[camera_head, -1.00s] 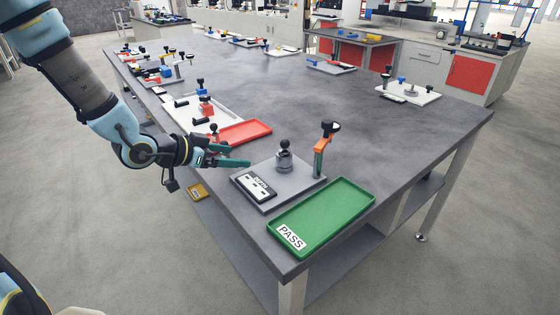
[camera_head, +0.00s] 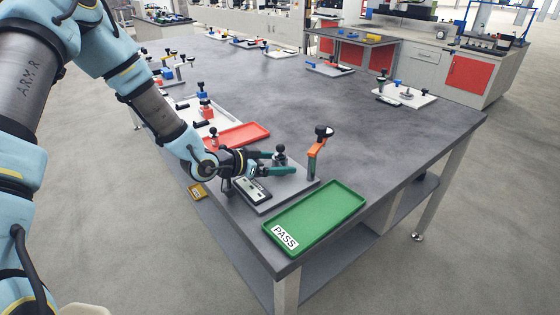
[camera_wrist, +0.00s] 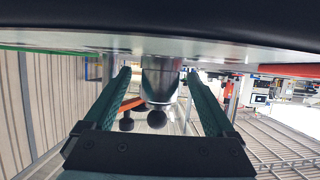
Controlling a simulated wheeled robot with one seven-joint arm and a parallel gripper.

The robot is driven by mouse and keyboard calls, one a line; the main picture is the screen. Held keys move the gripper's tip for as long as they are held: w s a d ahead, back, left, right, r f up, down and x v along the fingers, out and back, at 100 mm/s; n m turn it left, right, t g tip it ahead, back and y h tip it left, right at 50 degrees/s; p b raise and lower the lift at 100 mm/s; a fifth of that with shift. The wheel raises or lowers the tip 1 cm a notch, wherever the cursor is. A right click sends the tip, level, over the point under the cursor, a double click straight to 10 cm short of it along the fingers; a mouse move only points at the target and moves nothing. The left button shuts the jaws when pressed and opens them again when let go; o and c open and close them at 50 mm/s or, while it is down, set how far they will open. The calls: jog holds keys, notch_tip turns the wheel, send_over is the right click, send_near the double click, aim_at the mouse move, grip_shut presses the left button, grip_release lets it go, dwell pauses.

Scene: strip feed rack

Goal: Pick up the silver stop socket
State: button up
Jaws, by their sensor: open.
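The silver stop socket (camera_head: 280,159) stands upright on the grey plate (camera_head: 268,206), with a black ball knob on top. My gripper (camera_head: 284,163) is open and low over the plate, its green fingers pointing at the socket and partly hiding it. In the wrist view, which is upside down, the socket (camera_wrist: 160,82) shows between the two fingertips (camera_wrist: 158,71), with a narrow gap on each side. How deep it sits between the fingers is hard to tell.
A labelled block (camera_head: 252,188) lies in front. A green PASS tray (camera_head: 328,210) is at the front right, a red tray (camera_head: 240,136) behind. Open table lies farther back.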

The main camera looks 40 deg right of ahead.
jog(key=shift+d+f, duration=0.15)
jog(key=shift+d, duration=0.2)
jog(key=shift+c, duration=0.2)
grip_shut()
dwell(0.4)
